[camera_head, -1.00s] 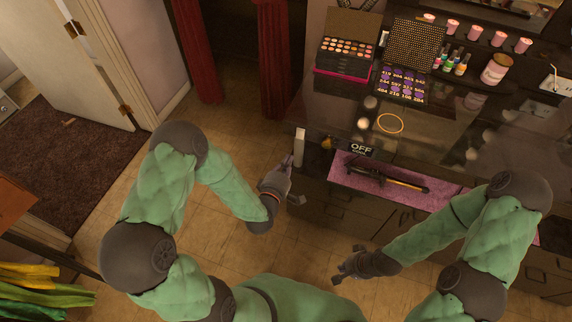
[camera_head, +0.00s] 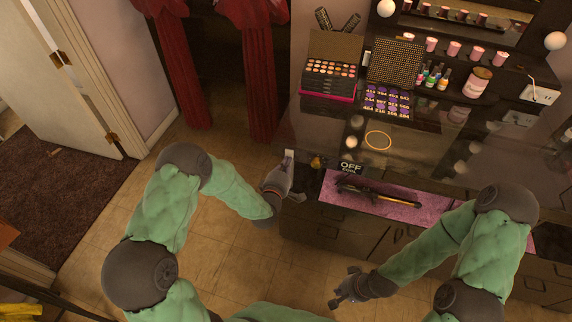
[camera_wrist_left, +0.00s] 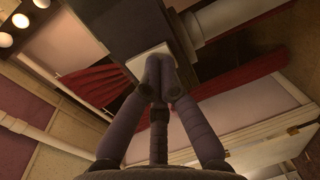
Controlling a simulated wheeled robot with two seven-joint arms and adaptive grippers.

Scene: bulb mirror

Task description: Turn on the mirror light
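The mirror (camera_head: 470,22) is at the top right of the head view, with round pale bulbs such as the right one (camera_head: 555,40). I cannot tell whether they are lit. A small white plate (camera_head: 289,156), which looks like a switch, is at the left end of the vanity. My left gripper (camera_head: 287,168) is at it. In the left wrist view, its fingertips (camera_wrist_left: 161,68) come together in front of the white plate (camera_wrist_left: 138,66) and hide part of it. I cannot tell if they touch. My right gripper (camera_head: 342,289) is open and empty, low in front of the drawers.
The dark vanity (camera_head: 345,222) bears a pink mat (camera_head: 430,205) with a curling iron, an OFF sign (camera_head: 350,168), palettes and bottles. Red curtains (camera_head: 262,80) hang to its left. The floor (camera_head: 225,255) between my arms is clear.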

